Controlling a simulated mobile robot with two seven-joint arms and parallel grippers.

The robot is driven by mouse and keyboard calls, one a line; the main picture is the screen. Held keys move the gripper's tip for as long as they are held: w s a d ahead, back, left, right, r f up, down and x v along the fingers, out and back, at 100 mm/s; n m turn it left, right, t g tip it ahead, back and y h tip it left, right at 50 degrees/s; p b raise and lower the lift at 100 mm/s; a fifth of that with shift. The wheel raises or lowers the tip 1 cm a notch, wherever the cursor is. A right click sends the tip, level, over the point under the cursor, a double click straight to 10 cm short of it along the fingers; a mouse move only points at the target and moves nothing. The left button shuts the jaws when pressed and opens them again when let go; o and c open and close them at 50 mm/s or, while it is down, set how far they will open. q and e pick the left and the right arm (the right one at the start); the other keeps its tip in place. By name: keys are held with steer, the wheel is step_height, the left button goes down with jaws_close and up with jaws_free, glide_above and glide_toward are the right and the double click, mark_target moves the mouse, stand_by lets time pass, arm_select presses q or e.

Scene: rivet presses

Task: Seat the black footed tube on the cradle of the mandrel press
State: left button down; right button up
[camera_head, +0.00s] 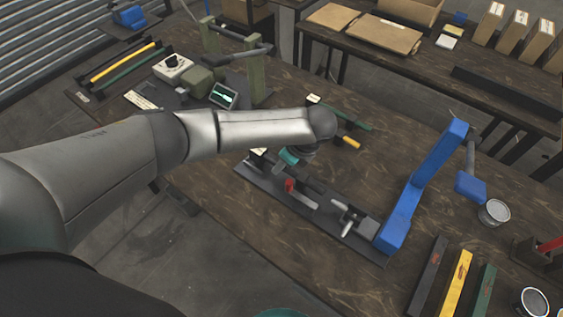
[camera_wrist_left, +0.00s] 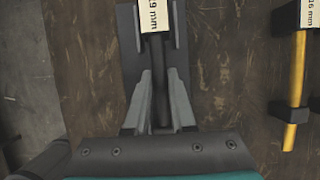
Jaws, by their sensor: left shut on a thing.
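My left gripper (camera_head: 291,157) hangs below my forearm, over the left part of the mandrel press. In the left wrist view its fingers (camera_wrist_left: 160,105) are shut on the black footed tube (camera_wrist_left: 160,62), a dark bar with a cream size label at its far end. The label also shows in the head view (camera_head: 258,152). The press has a long dark base plate (camera_head: 340,238) with a red-handled clamp (camera_head: 290,185) and a blue arm (camera_head: 422,190) at its right end. Dark uprights flank the tube. Whether it rests on the cradle I cannot tell. My right gripper is out of view.
A yellow footed tube (camera_wrist_left: 297,75) lies right of the press plate in the left wrist view. A green tube (camera_head: 347,112) lies behind my wrist. Black, yellow (camera_head: 456,284) and green bars lie at front right. A tin (camera_head: 494,212) stands right of the press.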

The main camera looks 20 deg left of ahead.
arm_select(q)
steer(key=shift+f, duration=0.65)
steer(key=c, duration=0.7)
jaws_free()
steer(key=p+v, duration=0.2)
steer(key=v, duration=1.3)
steer(key=shift+r+p, duration=0.1)
steer(key=shift+p, duration=0.3)
